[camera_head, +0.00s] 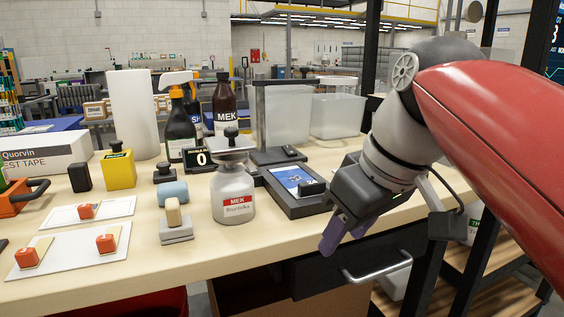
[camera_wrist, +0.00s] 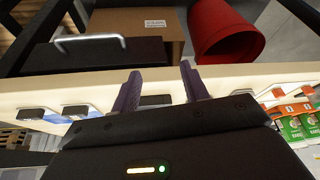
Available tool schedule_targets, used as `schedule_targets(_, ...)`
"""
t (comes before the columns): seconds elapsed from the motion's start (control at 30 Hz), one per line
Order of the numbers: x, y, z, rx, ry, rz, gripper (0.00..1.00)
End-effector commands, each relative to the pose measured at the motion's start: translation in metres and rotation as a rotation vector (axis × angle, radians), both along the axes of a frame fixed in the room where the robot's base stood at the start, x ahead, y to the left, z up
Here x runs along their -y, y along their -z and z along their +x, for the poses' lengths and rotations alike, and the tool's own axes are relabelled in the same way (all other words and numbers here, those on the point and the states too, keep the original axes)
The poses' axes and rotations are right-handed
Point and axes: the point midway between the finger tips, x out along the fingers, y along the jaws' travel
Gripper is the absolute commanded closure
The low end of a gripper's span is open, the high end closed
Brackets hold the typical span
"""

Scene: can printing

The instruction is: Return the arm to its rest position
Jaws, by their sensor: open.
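My gripper (camera_head: 342,236) is at the front edge of the bench, in front of the dark printing fixture with the blue plate. Its purple fingers point down and forward. In the wrist view my gripper (camera_wrist: 160,88) shows two purple fingers spread apart with nothing between them. My arm comes in from the right, bent over the right end of the bench (camera_head: 250,262). The fixture (camera_head: 312,206) stands on the bench just left of my gripper; I cannot tell whether they touch.
A drawer with a metal handle (camera_head: 378,271) is below my gripper. A red bin (camera_wrist: 226,32) and a cardboard box (camera_wrist: 140,22) are under the bench. Clear bins (camera_head: 338,115) stand behind the fixture.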

Motion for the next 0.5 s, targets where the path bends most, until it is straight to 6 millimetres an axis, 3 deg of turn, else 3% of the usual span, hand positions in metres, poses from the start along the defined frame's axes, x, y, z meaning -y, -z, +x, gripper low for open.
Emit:
schedule_targets(0.3, 0.051, 0.147, -0.032, 0.052, 0.469, 0.001, 0.55)
schedule_targets(0.4, 0.061, 0.181, -0.043, 0.073, 0.557, 0.004, 0.55)
schedule_targets(0.5, 0.066, 0.203, -0.05, 0.087, 0.61, 0.01, 0.55)
